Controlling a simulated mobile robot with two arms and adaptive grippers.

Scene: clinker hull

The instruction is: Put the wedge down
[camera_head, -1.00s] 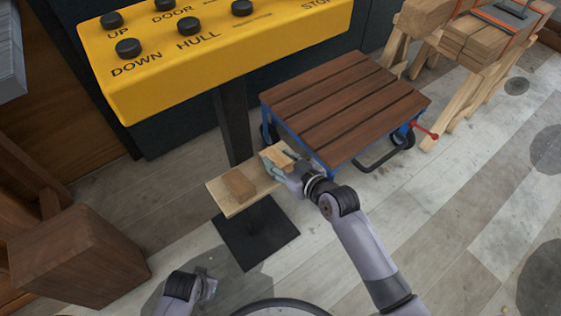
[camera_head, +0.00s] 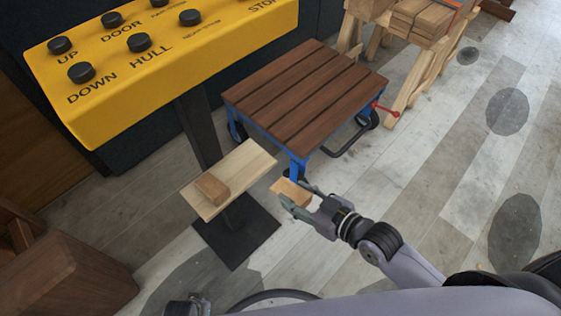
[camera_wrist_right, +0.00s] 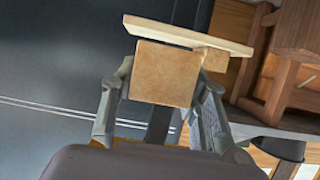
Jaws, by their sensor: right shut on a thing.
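The wedge (camera_head: 288,192), a light wooden piece, is held between the fingers of my right gripper (camera_head: 297,196). It is right of the small wooden shelf (camera_head: 245,167), with a gap between them in the head view. In the right wrist view the wedge (camera_wrist_right: 163,72) shows its square end between both fingers, with the shelf (camera_wrist_right: 185,33) beyond it. A second, browner wooden block (camera_head: 212,188) rests on the shelf's left part. My left gripper (camera_head: 188,306) shows only partly at the bottom edge, and its fingers are unclear.
A yellow button panel (camera_head: 165,60) stands on a dark post (camera_head: 198,125) with a black floor plate (camera_head: 240,240). A slatted cart (camera_head: 305,95) with blue frame stands just behind my right gripper. A brown timber block (camera_head: 70,275) is at lower left. Open floor lies right.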

